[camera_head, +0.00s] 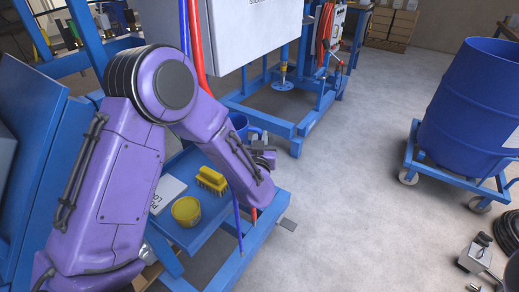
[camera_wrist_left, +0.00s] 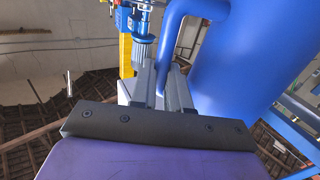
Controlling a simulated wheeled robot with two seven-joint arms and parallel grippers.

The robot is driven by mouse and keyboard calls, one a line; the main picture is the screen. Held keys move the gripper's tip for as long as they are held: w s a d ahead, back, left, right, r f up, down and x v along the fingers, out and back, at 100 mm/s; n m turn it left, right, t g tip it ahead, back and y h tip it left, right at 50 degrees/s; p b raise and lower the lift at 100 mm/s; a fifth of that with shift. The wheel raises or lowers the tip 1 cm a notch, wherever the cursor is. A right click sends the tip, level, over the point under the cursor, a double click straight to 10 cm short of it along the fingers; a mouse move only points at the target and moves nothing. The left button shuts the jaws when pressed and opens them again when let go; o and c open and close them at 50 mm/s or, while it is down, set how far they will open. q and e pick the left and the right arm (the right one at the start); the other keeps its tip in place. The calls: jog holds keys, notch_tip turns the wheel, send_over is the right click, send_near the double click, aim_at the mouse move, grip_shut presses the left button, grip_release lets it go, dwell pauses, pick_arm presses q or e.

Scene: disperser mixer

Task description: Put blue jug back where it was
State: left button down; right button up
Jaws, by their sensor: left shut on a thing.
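The blue jug (camera_head: 239,124) shows in the head view just behind my left forearm, above the far end of the blue shelf (camera_head: 205,232); my arm hides much of it. In the left wrist view the jug (camera_wrist_left: 250,50) fills the upper right, with its curved handle at the fingers. My left gripper (camera_head: 264,152) is mostly hidden by its wrist in the head view. In the left wrist view the left gripper (camera_wrist_left: 163,72) is shut on the jug's handle. I cannot tell whether the jug touches the shelf. My right gripper is not in view.
A yellow brush (camera_head: 211,180), a yellow tin (camera_head: 186,210) and a white labelled sheet (camera_head: 167,193) lie on the shelf. A grey cabinet (camera_head: 250,40) and blue frame stand behind. A blue drum (camera_head: 475,95) on a wheeled cart stands right. The floor between is clear.

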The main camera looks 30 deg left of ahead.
pick_arm(q)
jog(key=f, duration=0.4)
jog(key=shift+w+a+b, duration=0.1)
jog(key=shift+w+b, duration=0.2)
jog(key=shift+w, duration=0.05)
jog(key=shift+r, duration=0.1)
jog(key=shift+s, duration=0.1)
jog(key=c, duration=1.1)
grip_release()
